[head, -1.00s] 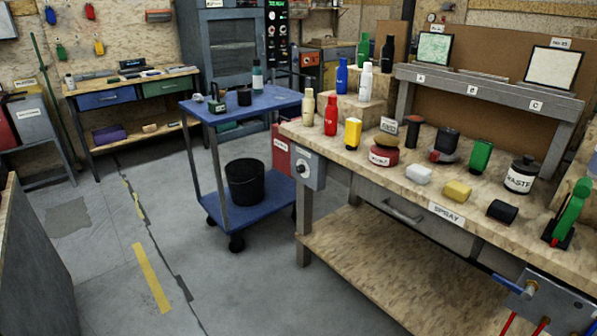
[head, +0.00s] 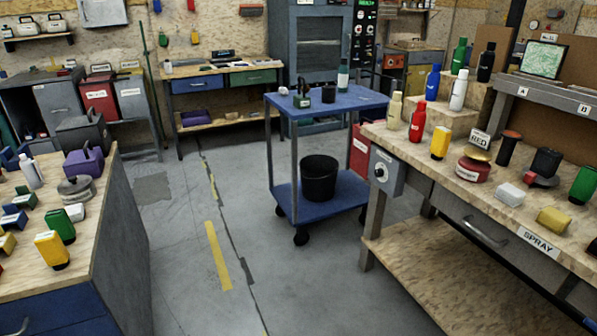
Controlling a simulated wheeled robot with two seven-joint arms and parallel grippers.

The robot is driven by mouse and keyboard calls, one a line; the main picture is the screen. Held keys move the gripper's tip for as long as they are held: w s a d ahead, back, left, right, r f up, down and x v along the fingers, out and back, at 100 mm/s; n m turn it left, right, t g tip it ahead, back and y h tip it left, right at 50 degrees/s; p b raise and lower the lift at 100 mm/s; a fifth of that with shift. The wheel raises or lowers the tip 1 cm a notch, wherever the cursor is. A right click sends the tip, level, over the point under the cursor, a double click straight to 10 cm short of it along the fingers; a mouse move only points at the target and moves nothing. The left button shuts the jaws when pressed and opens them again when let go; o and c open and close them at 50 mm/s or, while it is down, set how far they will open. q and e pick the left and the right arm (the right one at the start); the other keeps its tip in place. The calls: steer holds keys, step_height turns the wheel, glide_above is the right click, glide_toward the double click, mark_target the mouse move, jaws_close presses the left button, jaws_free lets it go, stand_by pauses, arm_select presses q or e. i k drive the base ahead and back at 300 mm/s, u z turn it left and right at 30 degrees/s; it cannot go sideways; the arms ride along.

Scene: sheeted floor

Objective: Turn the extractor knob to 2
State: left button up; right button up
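Neither of my grippers shows in the head view.
A blue two-shelf cart (head: 284,187) with a black bucket (head: 319,178) stands left of the spray bench. Another bench (head: 119,193) with bottles and tools is at the left. Grey floor (head: 185,262) lies open between the benches.

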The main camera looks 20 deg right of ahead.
mark_target(379, 173)
steer(key=u, duration=0.2)
steer(key=i, duration=3.5)
steer(key=z, duration=2.6)
steer(key=i, duration=0.35)
steer(key=u, duration=0.2)
